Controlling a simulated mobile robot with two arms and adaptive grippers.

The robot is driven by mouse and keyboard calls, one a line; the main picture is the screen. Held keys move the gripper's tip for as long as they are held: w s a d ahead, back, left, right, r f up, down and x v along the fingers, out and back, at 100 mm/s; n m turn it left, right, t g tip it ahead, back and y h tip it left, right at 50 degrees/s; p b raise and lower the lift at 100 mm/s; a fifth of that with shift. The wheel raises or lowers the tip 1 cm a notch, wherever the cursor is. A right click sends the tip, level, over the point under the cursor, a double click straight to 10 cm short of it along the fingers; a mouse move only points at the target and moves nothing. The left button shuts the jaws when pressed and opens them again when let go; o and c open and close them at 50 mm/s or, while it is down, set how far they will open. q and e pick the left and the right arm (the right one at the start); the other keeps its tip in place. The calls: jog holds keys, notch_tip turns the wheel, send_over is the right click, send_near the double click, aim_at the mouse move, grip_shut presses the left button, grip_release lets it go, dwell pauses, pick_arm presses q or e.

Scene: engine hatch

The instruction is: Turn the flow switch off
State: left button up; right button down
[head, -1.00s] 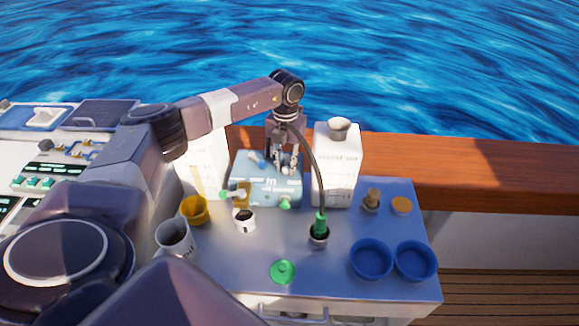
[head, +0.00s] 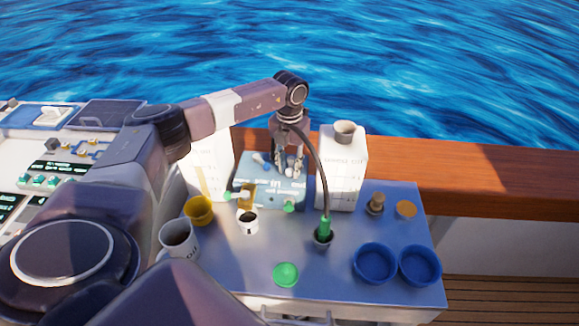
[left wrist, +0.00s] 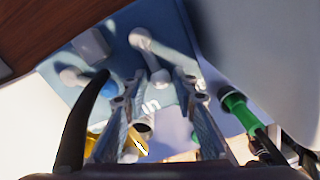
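A light-blue box (head: 268,201) stands at the back of the grey table, with small pale levers on its upper face. In the left wrist view the blue panel (left wrist: 178,22) carries a white lever (left wrist: 152,50) and a second pale lever (left wrist: 72,76). I cannot tell from the markings which one is the flow switch. My left gripper (head: 290,167) points down over the right part of the box. In the left wrist view its fingers (left wrist: 158,90) are apart, with the white lever's end close to the gap between them; contact cannot be told. My right gripper is out of view.
White canisters stand on both sides of the box, the right one (head: 342,170) close to my gripper. A green-ended hose (head: 325,228) rises from the table. Blue bowls (head: 374,262), a yellow cup (head: 199,210), a mug (head: 178,240) and a green lid (head: 285,274) stand in front.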

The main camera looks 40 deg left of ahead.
aim_at(289, 169)
pick_arm(q)
jog(key=shift+r, duration=0.1)
notch_tip(289, 169, up, 12)
dwell(0.4)
dwell(0.5)
